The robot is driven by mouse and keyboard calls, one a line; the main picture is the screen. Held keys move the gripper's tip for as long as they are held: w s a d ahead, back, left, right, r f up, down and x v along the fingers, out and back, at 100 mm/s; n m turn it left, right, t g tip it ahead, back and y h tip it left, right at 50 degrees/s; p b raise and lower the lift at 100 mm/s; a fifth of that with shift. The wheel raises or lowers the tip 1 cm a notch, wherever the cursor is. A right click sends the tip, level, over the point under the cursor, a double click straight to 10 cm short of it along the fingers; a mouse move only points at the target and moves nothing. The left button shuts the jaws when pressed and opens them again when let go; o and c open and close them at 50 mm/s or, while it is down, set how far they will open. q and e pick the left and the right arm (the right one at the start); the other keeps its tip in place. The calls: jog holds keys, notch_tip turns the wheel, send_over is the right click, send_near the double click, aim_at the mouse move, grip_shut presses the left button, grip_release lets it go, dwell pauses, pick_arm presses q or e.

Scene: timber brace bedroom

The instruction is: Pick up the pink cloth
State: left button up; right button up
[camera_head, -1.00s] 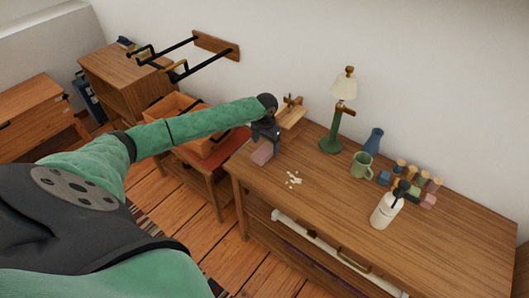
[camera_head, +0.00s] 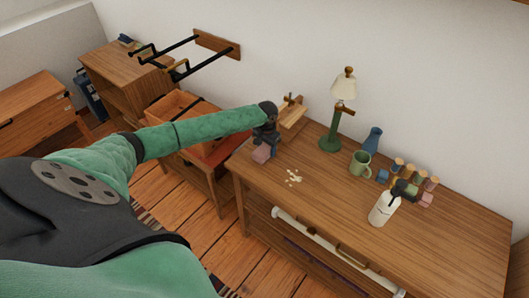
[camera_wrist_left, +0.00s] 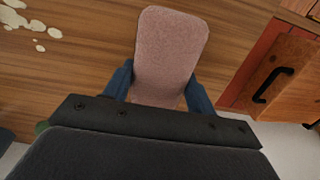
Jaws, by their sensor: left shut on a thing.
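The pink cloth (camera_head: 262,153) is a small folded pad at the left end of the wooden dresser top. In the left wrist view the pink cloth (camera_wrist_left: 171,52) stands between the two blue fingers. My left gripper (camera_head: 266,141) is shut on it, low over the dresser's left edge; I cannot tell whether the cloth touches the top. The left gripper (camera_wrist_left: 158,86) also shows in the wrist view, one finger on each side of the cloth. My right gripper is not in view.
Pale spilled blotches (camera_head: 294,176) lie right of the cloth. A green lamp (camera_head: 333,130), green mug (camera_head: 360,163), blue vase (camera_head: 373,140), white bottle (camera_head: 383,208) and several small blocks stand farther right. A wooden model plane (camera_head: 293,110) is behind the gripper. An orange crate (camera_head: 172,110) stands left.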

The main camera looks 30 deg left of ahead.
aim_at(266, 146)
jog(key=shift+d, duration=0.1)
